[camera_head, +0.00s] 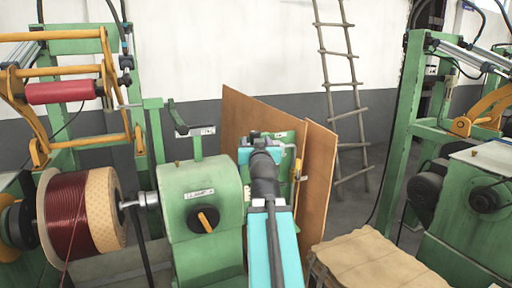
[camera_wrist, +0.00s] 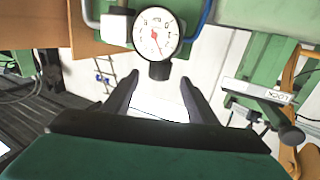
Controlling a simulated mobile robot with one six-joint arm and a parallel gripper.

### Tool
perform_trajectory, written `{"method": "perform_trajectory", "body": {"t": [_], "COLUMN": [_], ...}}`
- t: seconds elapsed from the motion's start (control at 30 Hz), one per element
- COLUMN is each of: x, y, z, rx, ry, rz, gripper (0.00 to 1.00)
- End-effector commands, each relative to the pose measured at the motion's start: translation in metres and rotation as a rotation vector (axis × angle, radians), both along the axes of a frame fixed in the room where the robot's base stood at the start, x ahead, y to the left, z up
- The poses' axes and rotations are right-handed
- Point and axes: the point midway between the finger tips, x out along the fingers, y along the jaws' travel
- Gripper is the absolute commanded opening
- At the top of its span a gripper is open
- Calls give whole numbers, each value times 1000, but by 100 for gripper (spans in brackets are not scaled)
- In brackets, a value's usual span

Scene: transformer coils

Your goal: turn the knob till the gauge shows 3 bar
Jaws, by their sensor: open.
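A round white gauge (camera_wrist: 156,32) with a red needle shows at the top of the wrist view. Its needle points toward the lower right of the picture; the numbers are too small to read surely. A dark knob (camera_wrist: 160,70) sits just below the gauge in that view, joined to it or in front of it. My gripper (camera_wrist: 159,78) is open, one dark finger on each side of the knob's lower end. I cannot tell whether the fingers touch it. In the head view my arm hides the gauge and the knob.
A white block (camera_wrist: 117,26) and a blue hose stand beside the gauge. A green machine (camera_head: 190,178) with a black-and-orange switch (camera_head: 204,219) stands left of my arm. Brown boards (camera_head: 318,170) and a covered pallet (camera_head: 365,262) are to the right. A ladder (camera_head: 340,90) leans behind.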

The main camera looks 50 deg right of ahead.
Motion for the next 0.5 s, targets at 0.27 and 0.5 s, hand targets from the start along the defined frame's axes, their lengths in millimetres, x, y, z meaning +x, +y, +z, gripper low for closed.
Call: {"method": "perform_trajectory", "body": {"t": [0.27,0.5], "x": [-8,-14], "y": [7,12], "z": [-3,-3], "rx": [-1,-1], "ry": [-1,-1], "rz": [0,0], "gripper": [53,53]}}
